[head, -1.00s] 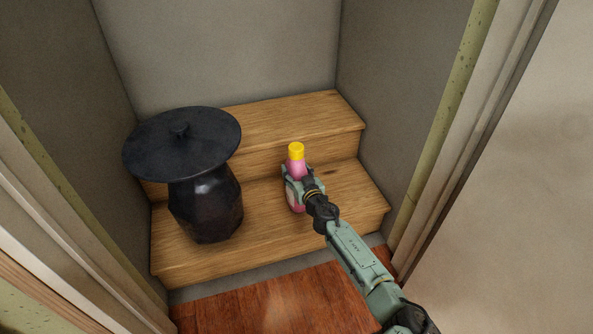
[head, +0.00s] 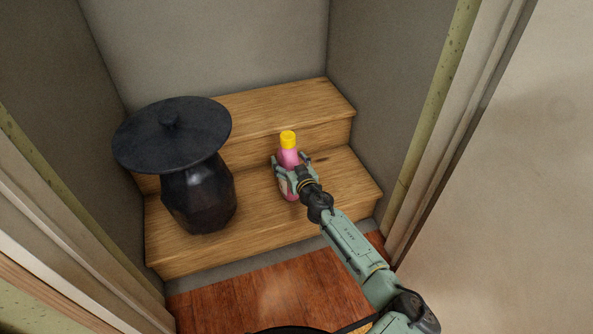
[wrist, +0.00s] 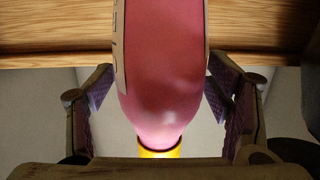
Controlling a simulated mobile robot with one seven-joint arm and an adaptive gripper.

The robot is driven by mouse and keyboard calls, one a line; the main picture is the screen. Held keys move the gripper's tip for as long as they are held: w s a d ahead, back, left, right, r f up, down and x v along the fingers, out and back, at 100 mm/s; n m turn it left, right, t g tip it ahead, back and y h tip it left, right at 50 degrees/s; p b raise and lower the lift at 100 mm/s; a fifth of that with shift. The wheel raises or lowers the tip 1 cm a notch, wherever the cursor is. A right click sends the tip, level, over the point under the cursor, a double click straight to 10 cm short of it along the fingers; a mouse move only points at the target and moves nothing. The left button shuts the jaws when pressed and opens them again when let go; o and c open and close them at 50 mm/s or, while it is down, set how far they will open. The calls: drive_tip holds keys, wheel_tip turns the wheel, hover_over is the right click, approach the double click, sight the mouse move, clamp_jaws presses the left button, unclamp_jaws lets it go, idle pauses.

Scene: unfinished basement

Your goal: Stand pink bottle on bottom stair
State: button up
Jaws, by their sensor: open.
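The pink bottle (head: 289,158) with a yellow cap stands upright on the bottom stair (head: 262,221), right of the black lidded pot. My gripper (head: 291,173) is open, with a finger on each side of the bottle. In the wrist view the pink bottle (wrist: 165,65) fills the middle, its yellow cap toward the bottom edge. There my gripper's fingers (wrist: 163,108) show gaps to the bottle on both sides. The bottle's base is partly hidden by my gripper in the head view.
A dark pot with a wide flat lid (head: 172,135) stands on the left of the bottom stair. The upper stair (head: 285,105) is bare. Walls close in on both sides, and a door frame (head: 455,130) stands at right. The reddish wood floor (head: 265,290) in front is clear.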

drive_tip(key=p+v, duration=0.2)
drive_tip(key=v, duration=0.9)
drive_tip(key=shift+s, duration=0.1)
